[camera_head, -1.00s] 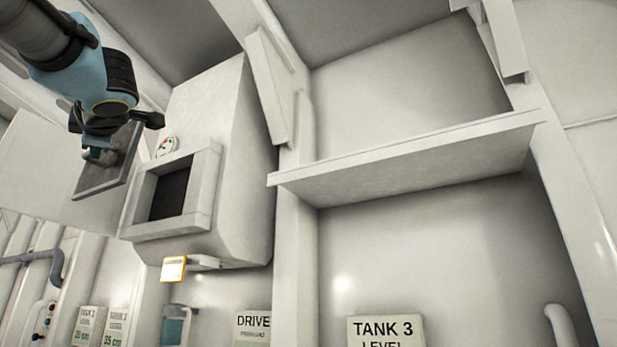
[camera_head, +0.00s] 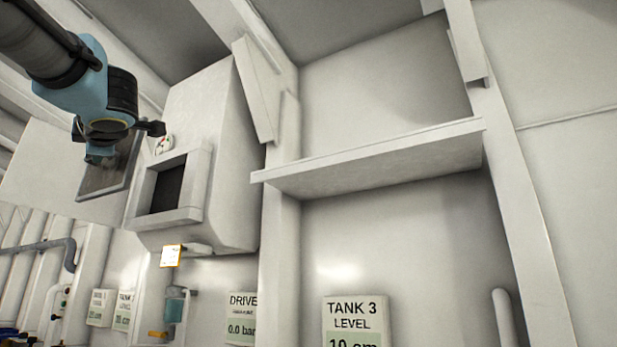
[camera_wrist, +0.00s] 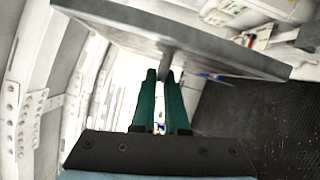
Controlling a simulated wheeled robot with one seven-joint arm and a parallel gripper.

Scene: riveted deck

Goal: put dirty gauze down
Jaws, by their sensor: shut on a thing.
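The dirty gauze appears to be the flat grey framed panel (camera_head: 108,174) at the left of the head view, held up in the air and tilted. Its face looks dull and dark. In the wrist view the panel (camera_wrist: 212,53) spans the top, with a short grey stem on its near side. My gripper (camera_wrist: 164,78) has its two green fingers close together on that stem. In the head view my gripper (camera_head: 100,157) is at the panel's upper left part, partly hidden by my wrist.
A pale housing (camera_head: 215,150) with a dark square opening (camera_head: 167,190) is right of the gauze. A bare wall shelf (camera_head: 375,165) is farther right. Below are a TANK 3 sign (camera_head: 352,312), a DRIVE sign (camera_head: 242,302), a small yellow-edged tag (camera_head: 171,256) and pipes (camera_head: 45,246).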

